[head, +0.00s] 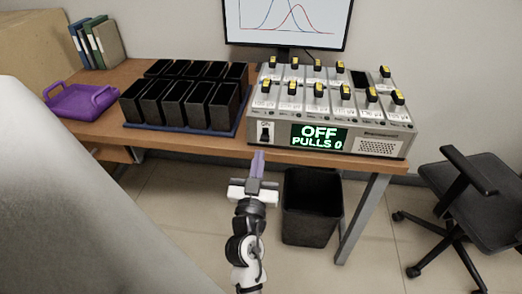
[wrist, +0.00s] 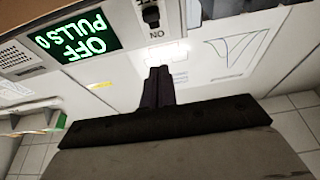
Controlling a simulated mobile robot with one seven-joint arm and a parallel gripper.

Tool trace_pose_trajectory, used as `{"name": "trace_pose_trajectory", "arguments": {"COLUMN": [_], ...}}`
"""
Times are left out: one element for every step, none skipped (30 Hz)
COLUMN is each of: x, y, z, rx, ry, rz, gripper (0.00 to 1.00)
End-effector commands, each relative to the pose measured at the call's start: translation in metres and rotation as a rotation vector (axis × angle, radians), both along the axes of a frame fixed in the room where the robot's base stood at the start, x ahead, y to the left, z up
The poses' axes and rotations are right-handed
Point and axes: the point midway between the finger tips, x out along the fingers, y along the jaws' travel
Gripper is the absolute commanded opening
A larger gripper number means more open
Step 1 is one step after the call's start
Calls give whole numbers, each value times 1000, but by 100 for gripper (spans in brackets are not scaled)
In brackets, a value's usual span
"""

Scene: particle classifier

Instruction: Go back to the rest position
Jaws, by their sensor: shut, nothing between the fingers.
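My gripper (head: 257,160) is shut and empty. In the head view it is in front of the table's front edge, just below and left of the power switch (head: 265,132) on the particle classifier. The classifier (head: 372,143) is a grey box whose green display reads OFF and PULLS 0. In the wrist view the fingers (wrist: 158,75) are together, with the switch (wrist: 150,14) and the display (wrist: 78,36) beyond them. I cannot tell from the wrist view how far the fingertips are from the panel.
Black bins (head: 197,104) stand on a blue tray left of the classifier, with a purple tray (head: 82,101) farther left. A monitor (head: 288,22) is behind. A black waste bin (head: 311,207) stands under the table (head: 120,125). An office chair (head: 470,190) is at right.

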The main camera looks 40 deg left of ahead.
Motion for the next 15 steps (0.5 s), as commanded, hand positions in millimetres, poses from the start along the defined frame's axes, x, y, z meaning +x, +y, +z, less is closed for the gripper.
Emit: {"name": "trace_pose_trajectory", "arguments": {"x": [-4, -5, -6, -7, -7, -8, -8, -8, -8, -8, -8, -8, -8, -8, -7], "y": [-2, -3, -4, -4, -5, -5, -5, -5, -5, -5, -5, -5, -5, -5, -5], "z": [-3, -3, -3, -3, -3, -3, -3, -2, -2, -2, -2, -2, -2, -2, -2], "rx": [1, 1, 1, 1, 1, 1, 1, 1, 1, 1, 1, 1, 1, 1, 1], "ry": [0, 0, 0, 0, 0, 0, 0, 0, 0, 0, 0, 0, -1, -1, 0], "rz": [0, 0, 0, 0, 0, 0, 0, 0, 0, 0, 0, 0, 0, 0, 0], "gripper": [0, 0, 0, 0, 0, 0, 0, 0, 0, 0, 0, 0, 0, 0, 0]}}
